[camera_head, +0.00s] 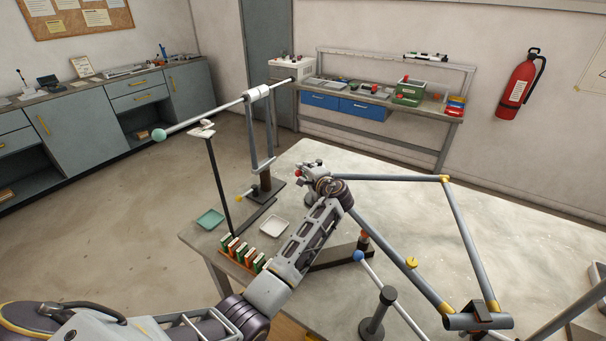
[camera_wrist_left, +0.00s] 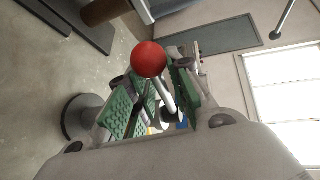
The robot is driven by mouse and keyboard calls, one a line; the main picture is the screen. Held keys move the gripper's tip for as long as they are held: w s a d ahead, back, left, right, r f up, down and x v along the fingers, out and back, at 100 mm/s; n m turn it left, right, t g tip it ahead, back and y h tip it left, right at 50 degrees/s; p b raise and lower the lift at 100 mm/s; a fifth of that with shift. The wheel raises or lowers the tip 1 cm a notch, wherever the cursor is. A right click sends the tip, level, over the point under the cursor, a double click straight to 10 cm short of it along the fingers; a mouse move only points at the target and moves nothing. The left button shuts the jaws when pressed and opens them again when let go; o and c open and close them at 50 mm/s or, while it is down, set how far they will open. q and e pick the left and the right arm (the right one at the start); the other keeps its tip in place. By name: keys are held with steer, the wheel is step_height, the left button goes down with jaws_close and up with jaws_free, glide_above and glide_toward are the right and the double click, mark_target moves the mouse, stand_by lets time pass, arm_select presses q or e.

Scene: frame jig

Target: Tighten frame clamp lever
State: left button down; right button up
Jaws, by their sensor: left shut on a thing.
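The clamp lever shows in the left wrist view as a red ball knob (camera_wrist_left: 149,59) on a short metal rod (camera_wrist_left: 164,95). My left gripper (camera_wrist_left: 158,112) has green ribbed pads shut around the rod, with the knob standing clear beyond them. In the head view, my left gripper (camera_head: 313,179) is at the left end of the tube frame (camera_head: 390,178), and a little red shows at its tip. The gripper and wrist hide the clamp body and most of the lever there. My right gripper is not in view.
The frame's tubes with yellow joints span the table (camera_head: 500,215) to the right. A stand with a long horizontal bar (camera_head: 205,117) rises behind my gripper. A white tray (camera_head: 273,226), a teal tray (camera_head: 210,219) and a rack of coloured blocks (camera_head: 240,252) lie left of my forearm.

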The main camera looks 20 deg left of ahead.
arm_select(q)
steer(key=shift+s+d+f+n+g+y+b, duration=0.15)
steer(key=shift+d+n+g+y+b, duration=0.25)
steer(key=shift+n+g+b, duration=0.15)
steer(key=shift+s+d+f+n+g+y+b, duration=0.15)
steer(key=shift+d+n+g+y+b, duration=0.1)
steer(key=shift+n+g+y+b, duration=0.3)
steer(key=c, duration=1.5)
jaws_free()
steer(key=shift+d+r, duration=0.1)
steer(key=shift+r, duration=0.1)
steer(key=shift+r, duration=0.15)
